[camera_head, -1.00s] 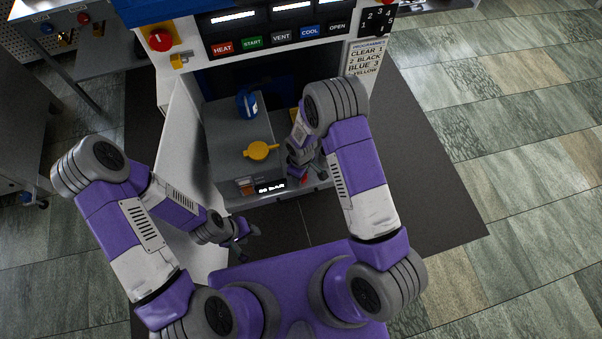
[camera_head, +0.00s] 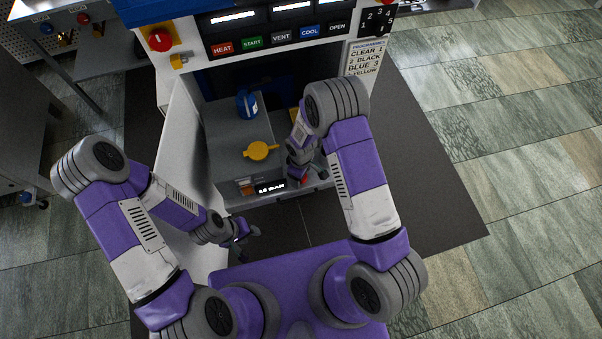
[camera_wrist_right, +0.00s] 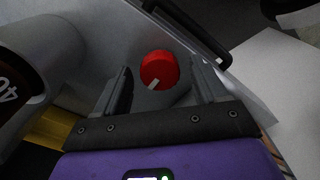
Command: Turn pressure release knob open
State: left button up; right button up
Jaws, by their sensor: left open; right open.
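The red knob (camera_wrist_right: 158,68) with a white pointer mark shows in the right wrist view. Its pointer is toward the lower left. My right gripper (camera_wrist_right: 161,75) is open, with one finger on each side of the knob and gaps visible beside it. In the head view the knob is mostly hidden by my right arm; a bit of red (camera_head: 304,181) shows at the front right of the grey press unit (camera_head: 225,135). My left gripper (camera_head: 247,240) is open and empty, in front of the press beside the open white door.
A yellow lever (camera_head: 261,151) and a blue part (camera_head: 247,104) sit on top of the grey unit. A small lit display (camera_head: 270,187) is on its front. The white door (camera_head: 182,150) stands open at the left. A button panel (camera_head: 280,37) is above.

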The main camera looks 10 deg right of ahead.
jog(key=shift+r, duration=0.1)
notch_tip(320, 180, up, 7)
jog(key=shift+r+p, duration=0.2)
jog(key=shift+p, duration=1)
jog(key=shift+f, duration=0.1)
